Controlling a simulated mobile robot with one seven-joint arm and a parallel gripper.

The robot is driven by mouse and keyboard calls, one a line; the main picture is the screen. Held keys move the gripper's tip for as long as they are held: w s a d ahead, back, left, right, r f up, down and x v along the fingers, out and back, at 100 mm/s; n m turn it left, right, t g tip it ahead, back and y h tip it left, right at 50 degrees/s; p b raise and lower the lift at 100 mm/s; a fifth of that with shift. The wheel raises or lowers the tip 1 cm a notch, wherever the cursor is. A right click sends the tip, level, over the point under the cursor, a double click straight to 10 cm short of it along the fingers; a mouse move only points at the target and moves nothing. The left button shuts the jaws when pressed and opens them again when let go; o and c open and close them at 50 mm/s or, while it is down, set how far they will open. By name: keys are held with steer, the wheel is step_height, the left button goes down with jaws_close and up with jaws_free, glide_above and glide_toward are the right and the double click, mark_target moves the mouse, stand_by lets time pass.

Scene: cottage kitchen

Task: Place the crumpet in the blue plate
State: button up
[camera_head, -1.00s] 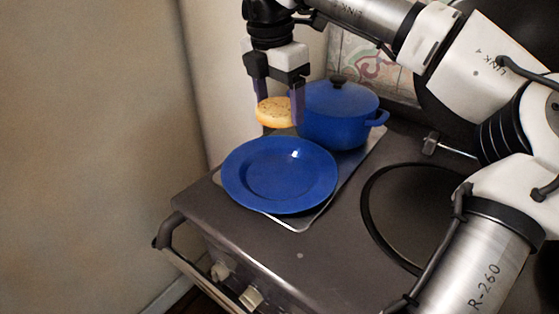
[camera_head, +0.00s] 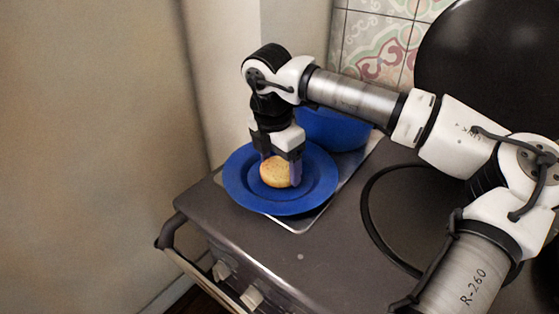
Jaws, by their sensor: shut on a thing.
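The crumpet (camera_head: 275,172) is round and golden. My gripper (camera_head: 281,172) is shut on it, with a finger at each side. The crumpet is over the middle of the blue plate (camera_head: 240,188). I cannot tell whether its underside touches the plate. The plate lies flat on a metal tray at the left end of the stove top, and my gripper hides part of its far side.
A blue pot (camera_head: 335,131) stands just behind the plate, partly hidden by my arm. The metal tray (camera_head: 305,221) lies under the plate. A round dark hob (camera_head: 395,215) is to the right. A wall rises at the left.

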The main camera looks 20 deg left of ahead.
mark_target(274, 171)
steer(key=shift+f, duration=0.1)
steer(key=o, duration=0.3)
steer(key=shift+f, duration=0.1)
steer(key=o, duration=0.5)
steer(key=shift+c, duration=0.2)
step_height(274, 171, up, 12)
steer(key=s, duration=0.1)
steer(key=shift+a+r+b, duration=0.2)
steer(key=shift+a+b, duration=0.2)
steer(key=shift+b, duration=0.05)
steer(key=shift+s, duration=0.1)
